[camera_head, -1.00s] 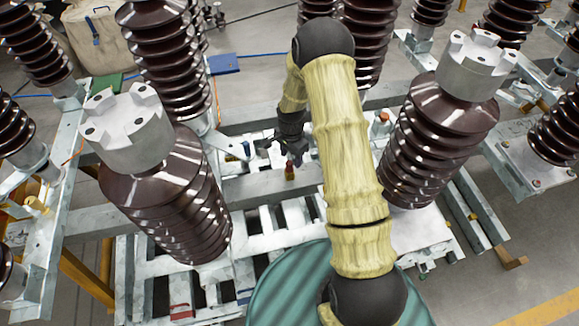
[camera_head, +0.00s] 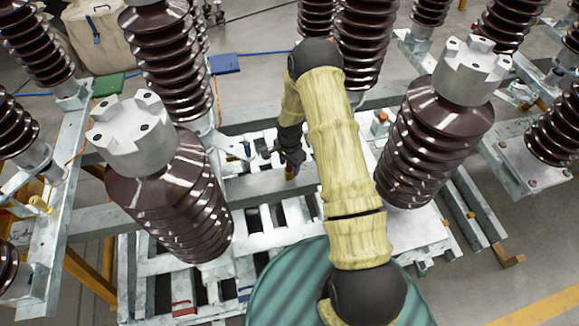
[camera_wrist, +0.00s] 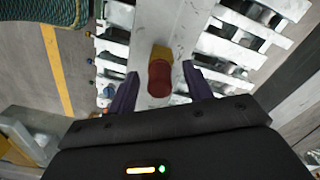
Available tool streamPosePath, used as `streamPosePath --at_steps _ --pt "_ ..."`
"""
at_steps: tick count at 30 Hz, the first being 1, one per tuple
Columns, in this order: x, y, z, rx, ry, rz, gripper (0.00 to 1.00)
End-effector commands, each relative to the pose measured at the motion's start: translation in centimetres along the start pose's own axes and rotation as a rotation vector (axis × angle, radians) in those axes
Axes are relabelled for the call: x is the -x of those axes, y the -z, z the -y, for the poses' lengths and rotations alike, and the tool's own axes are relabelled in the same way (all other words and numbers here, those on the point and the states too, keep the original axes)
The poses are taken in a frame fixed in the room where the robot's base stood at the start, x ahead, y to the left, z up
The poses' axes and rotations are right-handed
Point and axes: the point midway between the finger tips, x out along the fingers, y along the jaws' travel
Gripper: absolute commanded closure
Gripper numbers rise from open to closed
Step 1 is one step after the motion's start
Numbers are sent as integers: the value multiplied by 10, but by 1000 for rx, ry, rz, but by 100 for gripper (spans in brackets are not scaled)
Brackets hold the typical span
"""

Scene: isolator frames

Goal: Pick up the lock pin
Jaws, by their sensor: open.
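The lock pin (camera_head: 290,172) has a red top and a brass-yellow lower part. It stands on a grey metal beam (camera_head: 252,187) between the two front insulators. In the wrist view the pin (camera_wrist: 159,77) is seen nearly end-on, between the two dark purple fingers of my gripper (camera_wrist: 160,78). The fingers are open, with a gap on each side of the pin. In the head view my gripper (camera_head: 287,160) is small and dark, right at the pin, and hides part of it.
Ribbed brown insulators with grey metal caps stand left (camera_head: 170,195) and right (camera_head: 438,130) of my arm. White slatted pallets (camera_head: 165,265) lie under the beam. A blue block (camera_head: 224,64) lies on the floor behind.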

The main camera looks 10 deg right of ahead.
Motion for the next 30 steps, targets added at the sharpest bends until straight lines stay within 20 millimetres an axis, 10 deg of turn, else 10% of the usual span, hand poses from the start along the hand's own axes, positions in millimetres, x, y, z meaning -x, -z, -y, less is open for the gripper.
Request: streamPosePath --at_steps 5,14,30 --pt "0 0 0 0 0 0 49" --pt "0 0 0 0 0 0 100" --pt "29 0 1 0 4 -2 100"
